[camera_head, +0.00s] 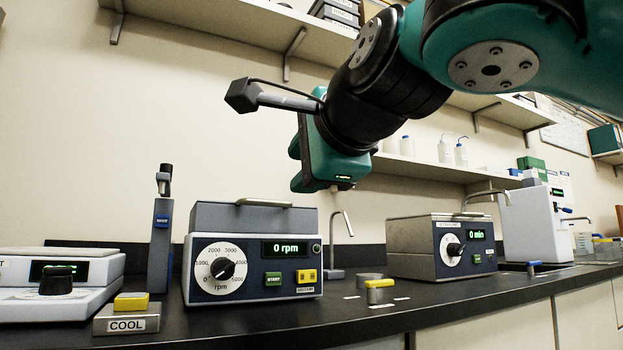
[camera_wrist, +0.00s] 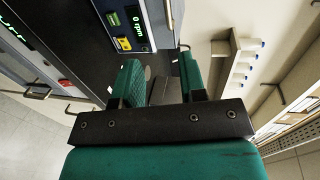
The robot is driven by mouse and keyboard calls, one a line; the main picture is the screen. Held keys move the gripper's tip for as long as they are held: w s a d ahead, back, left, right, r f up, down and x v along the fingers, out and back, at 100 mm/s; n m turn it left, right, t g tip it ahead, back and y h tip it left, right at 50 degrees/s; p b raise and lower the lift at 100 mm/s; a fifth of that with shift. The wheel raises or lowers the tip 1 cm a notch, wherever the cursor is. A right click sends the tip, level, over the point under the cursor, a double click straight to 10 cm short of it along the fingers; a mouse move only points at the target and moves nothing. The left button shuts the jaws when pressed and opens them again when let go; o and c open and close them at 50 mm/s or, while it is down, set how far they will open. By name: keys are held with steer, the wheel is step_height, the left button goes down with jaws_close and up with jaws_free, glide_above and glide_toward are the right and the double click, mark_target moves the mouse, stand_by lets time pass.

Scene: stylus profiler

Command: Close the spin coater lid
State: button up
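The spin coater (camera_head: 253,268) is a white box with a dark blue front, a round rpm dial and a display reading 0 rpm. Its grey lid (camera_head: 240,218) lies level on top and looks down, with a metal handle (camera_head: 263,203) along its upper front. The coater's display side (camera_wrist: 124,30) also shows at the top of the wrist view. My gripper (camera_head: 318,186) hangs in the air above and to the right of the lid, apart from it. In the wrist view its two green fingers (camera_wrist: 160,75) are spread with nothing between them.
An ultrasonic bath (camera_head: 440,247) reading 0 min stands to the right. A small yellow-topped block (camera_head: 379,291) and a thin bent spout (camera_head: 340,240) stand between the two machines. A hotplate (camera_head: 60,275) and a COOL block (camera_head: 127,318) are at left. Shelves (camera_head: 430,168) run along the wall.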

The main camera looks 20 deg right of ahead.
steer(key=shift+s+d+b, duration=0.1)
steer(key=shift+s+b, duration=0.25)
steer(key=shift+s, duration=0.35)
step_height(320, 180, down, 22)
steer(key=w+a+n+g+y+p, duration=0.1)
steer(key=w+a+n+g+y, duration=0.15)
steer(key=n+g, duration=0.85)
steer(key=s+d+f+n+g, duration=0.3)
steer(key=s+f+n+g, duration=0.2)
steer(key=s+f+n, duration=1)
step_height(320, 180, up, 36)
steer(key=s+m+p, duration=0.1)
steer(key=m+p, duration=0.1)
steer(key=p, duration=3.6)
steer(key=shift+a+r+y+p, duration=0.2)
steer(key=shift+a+y+p, duration=0.1)
steer(key=shift+y+p, duration=0.1)
